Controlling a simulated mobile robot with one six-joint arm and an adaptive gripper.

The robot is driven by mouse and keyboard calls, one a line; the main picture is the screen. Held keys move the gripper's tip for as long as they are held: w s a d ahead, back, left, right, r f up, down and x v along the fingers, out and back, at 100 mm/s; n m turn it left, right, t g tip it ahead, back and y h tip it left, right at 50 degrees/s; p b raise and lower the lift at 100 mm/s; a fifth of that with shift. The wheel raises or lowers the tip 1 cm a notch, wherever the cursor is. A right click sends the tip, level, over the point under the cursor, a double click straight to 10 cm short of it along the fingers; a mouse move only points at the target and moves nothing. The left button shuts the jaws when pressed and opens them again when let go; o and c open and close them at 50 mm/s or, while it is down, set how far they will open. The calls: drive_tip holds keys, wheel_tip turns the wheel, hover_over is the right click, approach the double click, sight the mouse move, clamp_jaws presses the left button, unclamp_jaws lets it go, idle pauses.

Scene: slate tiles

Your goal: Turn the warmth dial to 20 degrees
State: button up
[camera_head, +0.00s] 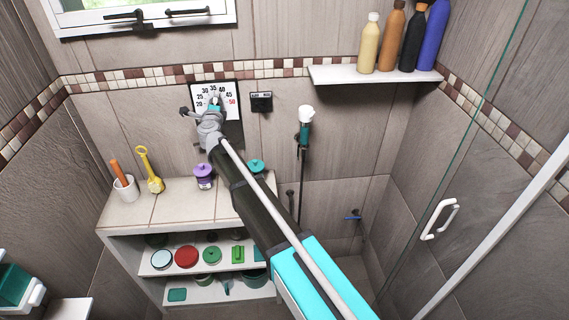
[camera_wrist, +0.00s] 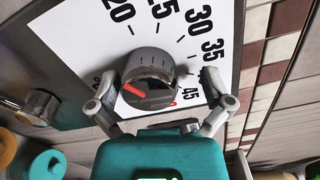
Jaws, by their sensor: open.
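The warmth dial is a round grey knob (camera_wrist: 150,78) with a red pointer mark, on a white scale plate (camera_wrist: 95,40) with a dark border. In the wrist view the red mark lies on the knob's lower left side, away from the 20 at the upper left. My gripper (camera_wrist: 160,86) is open, with one finger on each side of the knob; whether they touch it I cannot tell. In the head view my gripper (camera_head: 214,104) is in front of the scale plate (camera_head: 232,111) and hides most of the knob. Fingers cover parts of the scale.
A metal fitting (camera_wrist: 38,107) sticks out left of the plate. A small dark box (camera_head: 261,102) hangs to its right. Below are a tiled shelf unit (camera_head: 180,207) with jars and cups, and a hand shower (camera_head: 305,125). Bottles stand on a wall shelf (camera_head: 345,77).

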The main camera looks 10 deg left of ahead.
drive_tip(key=m, duration=1.4)
drive_tip(key=shift+m, duration=0.4)
drive_tip(key=shift+s+d, duration=0.15)
drive_tip(key=shift+s, duration=0.25)
drive_tip(key=v, duration=1.3)
drive_tip(key=s+d+f+n+g+y, duration=0.1)
drive_tip(key=d+f+n+g, duration=0.4)
drive_tip(key=d+n, duration=0.6)
drive_tip(key=s+d+f+n+g+y, duration=0.1)
drive_tip(key=d+f+n+g, duration=0.3)
drive_tip(key=d+n, duration=0.7)
drive_tip(key=f+n+y, duration=0.1)
drive_tip(key=n, duration=0.3)
drive_tip(key=shift+s+d+f+n+g+p, duration=0.25)
drive_tip(key=shift+s+d+n+g+p, duration=0.05)
drive_tip(key=shift+s+d+n+g, duration=0.1)
